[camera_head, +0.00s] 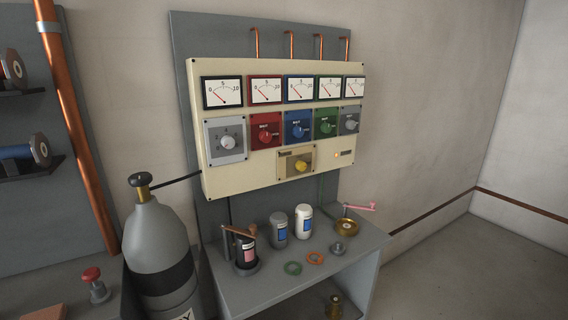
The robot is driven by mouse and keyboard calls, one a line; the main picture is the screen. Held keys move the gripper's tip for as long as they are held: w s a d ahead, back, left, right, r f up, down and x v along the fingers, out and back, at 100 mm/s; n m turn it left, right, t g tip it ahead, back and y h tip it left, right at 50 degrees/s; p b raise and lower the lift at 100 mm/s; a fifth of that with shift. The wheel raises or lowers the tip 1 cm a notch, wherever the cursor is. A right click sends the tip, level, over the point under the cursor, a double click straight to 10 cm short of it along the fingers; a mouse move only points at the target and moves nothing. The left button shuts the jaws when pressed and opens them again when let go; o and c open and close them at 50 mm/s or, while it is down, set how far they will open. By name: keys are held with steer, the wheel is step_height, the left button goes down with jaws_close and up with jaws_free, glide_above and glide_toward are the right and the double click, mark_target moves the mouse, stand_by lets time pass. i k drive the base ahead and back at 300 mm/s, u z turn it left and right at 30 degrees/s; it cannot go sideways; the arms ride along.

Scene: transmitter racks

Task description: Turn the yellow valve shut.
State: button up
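A small yellow knob (301,166) sits on a tan plate (284,170) at the bottom middle of the cream control panel (226,177). It is the only clearly yellow turning part in view. Its exact angle and the marks on its plate are too small to read. My gripper is not in view, and nothing covers the knob.
Red (265,131), blue (298,129) and green (326,123) knob plates sit above, under several gauges. A gas cylinder (158,240) stands left. Floor is free at right.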

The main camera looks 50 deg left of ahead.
mark_target(300, 164)
steer(key=u, duration=0.85)
steer(key=i, duration=1.05)
steer(key=u, duration=1.2)
